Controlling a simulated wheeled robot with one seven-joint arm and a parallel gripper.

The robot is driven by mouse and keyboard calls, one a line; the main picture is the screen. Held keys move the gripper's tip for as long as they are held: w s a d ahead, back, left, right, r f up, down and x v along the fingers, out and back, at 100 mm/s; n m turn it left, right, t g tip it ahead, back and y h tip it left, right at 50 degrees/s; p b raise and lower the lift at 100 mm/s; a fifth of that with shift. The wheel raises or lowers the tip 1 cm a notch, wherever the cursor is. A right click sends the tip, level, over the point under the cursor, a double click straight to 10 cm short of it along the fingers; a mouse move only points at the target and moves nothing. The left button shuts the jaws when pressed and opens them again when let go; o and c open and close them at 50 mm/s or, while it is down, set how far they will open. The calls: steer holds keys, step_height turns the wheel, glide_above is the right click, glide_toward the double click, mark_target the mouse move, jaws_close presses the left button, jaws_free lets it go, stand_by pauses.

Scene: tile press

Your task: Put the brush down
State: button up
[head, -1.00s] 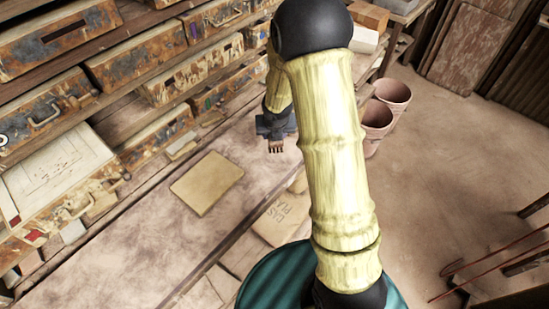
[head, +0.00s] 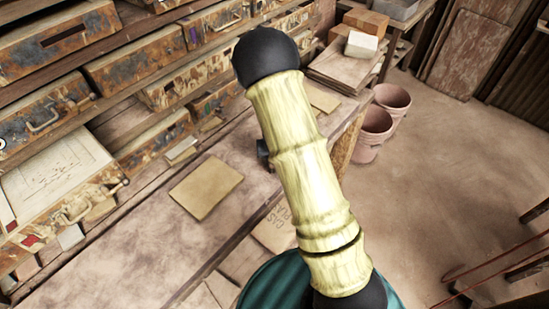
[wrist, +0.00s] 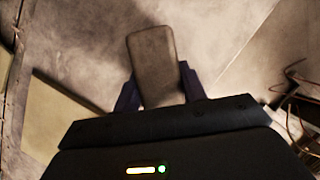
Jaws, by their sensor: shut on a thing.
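In the wrist view, my gripper (wrist: 158,92) is shut on the brush (wrist: 154,62), whose grey-brown flat body sticks out between the two dark fingers. The mottled bench top lies beyond it. I cannot tell whether the brush touches the bench. In the head view, my arm hides the brush and most of the gripper. Only a small dark piece of the gripper (head: 263,152) shows at the arm's left edge, over the bench (head: 130,245).
A flat tan board (head: 206,187) lies on the bench, left of my arm. Drawers and boxes (head: 140,65) line the shelves at the back left. Stacked boards (head: 340,66) sit at the far end. Pink buckets (head: 373,134) stand on the floor. The near left bench is clear.

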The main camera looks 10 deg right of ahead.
steer(key=shift+f, duration=1)
steer(key=shift+f, duration=0.1)
steer(key=o, duration=0.9)
steer(key=shift+o, duration=0.2)
steer(key=v, duration=1.2)
